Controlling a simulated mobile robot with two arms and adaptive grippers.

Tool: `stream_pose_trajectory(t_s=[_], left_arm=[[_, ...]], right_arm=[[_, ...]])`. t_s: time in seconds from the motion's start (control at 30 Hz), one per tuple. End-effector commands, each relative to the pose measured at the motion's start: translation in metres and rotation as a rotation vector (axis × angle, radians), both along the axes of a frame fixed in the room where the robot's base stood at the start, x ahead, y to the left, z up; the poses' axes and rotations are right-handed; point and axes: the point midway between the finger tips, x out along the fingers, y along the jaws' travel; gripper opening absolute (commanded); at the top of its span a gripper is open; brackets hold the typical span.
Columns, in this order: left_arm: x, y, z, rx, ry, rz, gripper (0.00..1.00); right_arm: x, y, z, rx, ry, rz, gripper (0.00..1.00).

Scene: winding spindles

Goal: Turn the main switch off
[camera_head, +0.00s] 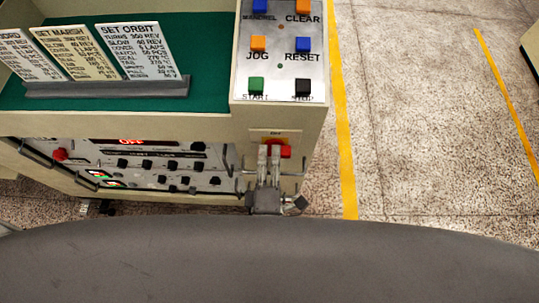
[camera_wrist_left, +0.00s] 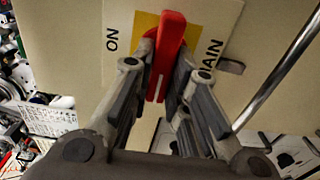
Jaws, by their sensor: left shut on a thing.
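The main switch is a red handle (camera_wrist_left: 172,32) on a yellow and white plate (camera_wrist_left: 118,22) in the left wrist view. The plate reads ON at its left, and part of the word MAIN shows at its right. My left gripper (camera_wrist_left: 165,66) is shut on the red handle, one finger on each side. In the head view the red handle (camera_head: 286,152) shows beside the fingertips of my left gripper (camera_head: 269,150), on the cabinet's front face below the button panel. The fingers hide part of the handle. My right gripper is not in view.
A button panel (camera_head: 281,72) with coloured buttons tops the cabinet's right end. A metal bar (camera_wrist_left: 285,70) runs right of my gripper. Open floor (camera_head: 420,110) lies right.

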Motion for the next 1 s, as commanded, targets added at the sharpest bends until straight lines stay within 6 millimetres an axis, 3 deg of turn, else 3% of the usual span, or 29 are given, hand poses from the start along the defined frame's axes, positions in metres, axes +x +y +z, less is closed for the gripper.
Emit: stream_pose_trajectory(t_s=[0.2,0.23,0.37,0.73,1.0], left_arm=[[0.000,0.000,0.000,-0.005,0.000,0.001,0.00],[0.000,0.000,0.000,-0.006,0.000,0.001,0.20],[0.000,0.000,0.000,-0.004,0.000,0.001,0.37],[-0.004,0.000,0.000,-0.001,0.001,0.000,0.38],[-0.045,0.000,-0.001,-0.001,0.004,-0.002,0.38]], right_arm=[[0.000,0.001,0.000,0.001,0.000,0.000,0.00],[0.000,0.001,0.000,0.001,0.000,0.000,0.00],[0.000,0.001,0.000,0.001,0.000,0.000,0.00],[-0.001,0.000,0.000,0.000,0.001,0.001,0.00],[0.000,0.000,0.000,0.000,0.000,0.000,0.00]])
